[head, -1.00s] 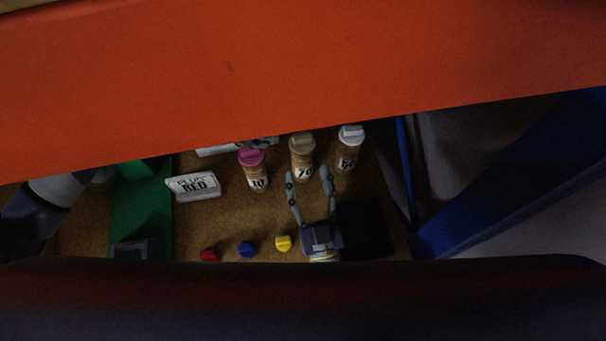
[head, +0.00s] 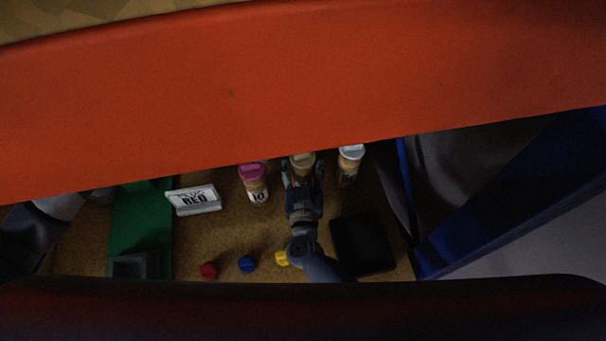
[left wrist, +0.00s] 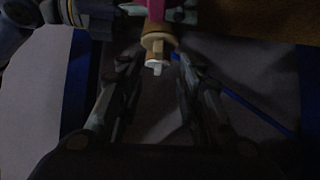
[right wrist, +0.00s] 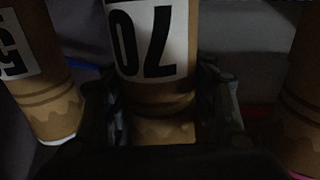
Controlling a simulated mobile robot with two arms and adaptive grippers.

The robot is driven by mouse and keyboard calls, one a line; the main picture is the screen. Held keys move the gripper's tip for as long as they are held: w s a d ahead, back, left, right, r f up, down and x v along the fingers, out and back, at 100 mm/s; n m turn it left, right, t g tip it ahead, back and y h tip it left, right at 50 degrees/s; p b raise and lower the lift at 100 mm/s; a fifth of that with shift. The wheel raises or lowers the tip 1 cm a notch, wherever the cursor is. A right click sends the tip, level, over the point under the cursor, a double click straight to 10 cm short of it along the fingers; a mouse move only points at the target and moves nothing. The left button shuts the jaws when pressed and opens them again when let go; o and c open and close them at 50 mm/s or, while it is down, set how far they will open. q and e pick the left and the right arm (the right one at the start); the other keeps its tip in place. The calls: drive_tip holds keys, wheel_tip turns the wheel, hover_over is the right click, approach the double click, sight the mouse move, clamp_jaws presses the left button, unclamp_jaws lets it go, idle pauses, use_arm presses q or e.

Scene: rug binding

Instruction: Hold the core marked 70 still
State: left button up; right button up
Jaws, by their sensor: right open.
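The core marked 70 (right wrist: 153,40) stands between the two fingers of my right gripper in the right wrist view, its label upside down there. In the head view its tan cap (head: 302,159) shows above my right gripper (head: 303,178), which hides its label. The fingers (right wrist: 160,105) lie on either side of the core and are open. I cannot tell whether either one touches it. In the left wrist view my left gripper (left wrist: 160,85) is open and empty, with the capped cores beyond its fingers. In the head view its fingers are mostly hidden.
A pink-capped core marked 10 (head: 254,182) stands left of it and a white-capped core (head: 350,162) right. A sign reading RED (head: 194,199), red (head: 208,270), blue (head: 247,264) and yellow (head: 281,258) pieces and a black pad (head: 362,245) are around. An orange panel (head: 230,100) covers the back.

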drive_tip(key=shift+w, duration=1.1)
drive_tip(key=c, duration=1)
use_arm(q)
drive_tip(key=shift+o, duration=0.4)
use_arm(e)
drive_tip(key=shift+c, duration=0.7)
